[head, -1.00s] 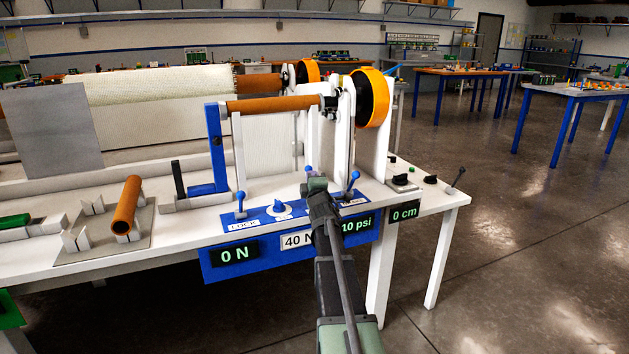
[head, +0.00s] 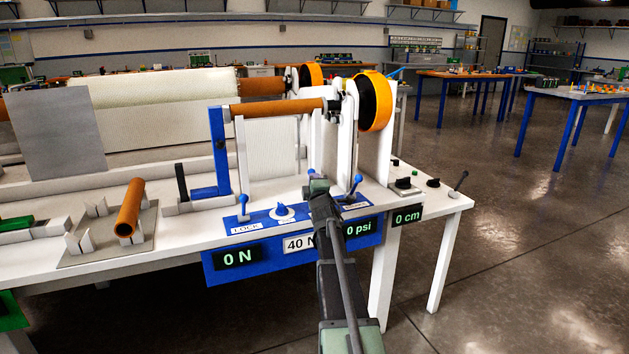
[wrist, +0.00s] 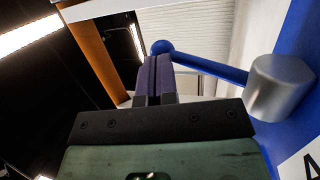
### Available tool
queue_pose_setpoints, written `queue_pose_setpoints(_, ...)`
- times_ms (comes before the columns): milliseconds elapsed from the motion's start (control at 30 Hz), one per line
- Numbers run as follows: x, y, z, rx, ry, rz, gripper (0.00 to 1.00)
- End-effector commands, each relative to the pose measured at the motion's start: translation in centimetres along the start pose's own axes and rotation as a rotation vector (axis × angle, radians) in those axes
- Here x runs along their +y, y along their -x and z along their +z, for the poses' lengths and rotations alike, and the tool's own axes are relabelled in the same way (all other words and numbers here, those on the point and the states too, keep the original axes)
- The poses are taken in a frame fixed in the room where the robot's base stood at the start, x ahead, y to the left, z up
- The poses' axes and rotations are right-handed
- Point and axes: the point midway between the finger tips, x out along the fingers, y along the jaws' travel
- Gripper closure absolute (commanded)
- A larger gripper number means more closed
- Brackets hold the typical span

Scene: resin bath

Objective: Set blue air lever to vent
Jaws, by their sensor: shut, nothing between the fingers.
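The blue air lever shows in the wrist view as a blue rod (wrist: 212,67) on a grey hub (wrist: 281,87), ending in a blue ball (wrist: 162,46). A letter "A" begins a label below the hub. My gripper (wrist: 157,62) is shut, its dark fingertips at the ball, apparently touching it; nothing is between them.
Black controls (head: 404,184) are farther right.

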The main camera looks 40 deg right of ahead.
Motion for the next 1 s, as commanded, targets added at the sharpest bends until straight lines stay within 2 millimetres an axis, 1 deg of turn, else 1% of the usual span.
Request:
queue_pose_setpoints(33,0.8,0.5,-0.1,0.001,0.000,0.000,1.00)
queue_pose_setpoints(167,2.6,2.2,-0.4,0.003,0.000,0.001,1.00)
queue_pose_setpoints(400,6.8,6.5,-0.7,0.004,0.000,0.001,1.00)
queue_pose_setpoints(533,8.6,8.6,-0.9,0.004,-0.001,0.001,1.00)
queue_pose_setpoints(600,9.2,9.3,-0.9,0.004,-0.001,0.001,1.00)
queue_pose_setpoints(700,9.5,9.8,-0.9,0.004,-0.001,0.001,1.00)
queue_pose_setpoints(1000,9.3,9.8,-0.9,0.004,-0.001,0.001,1.00)
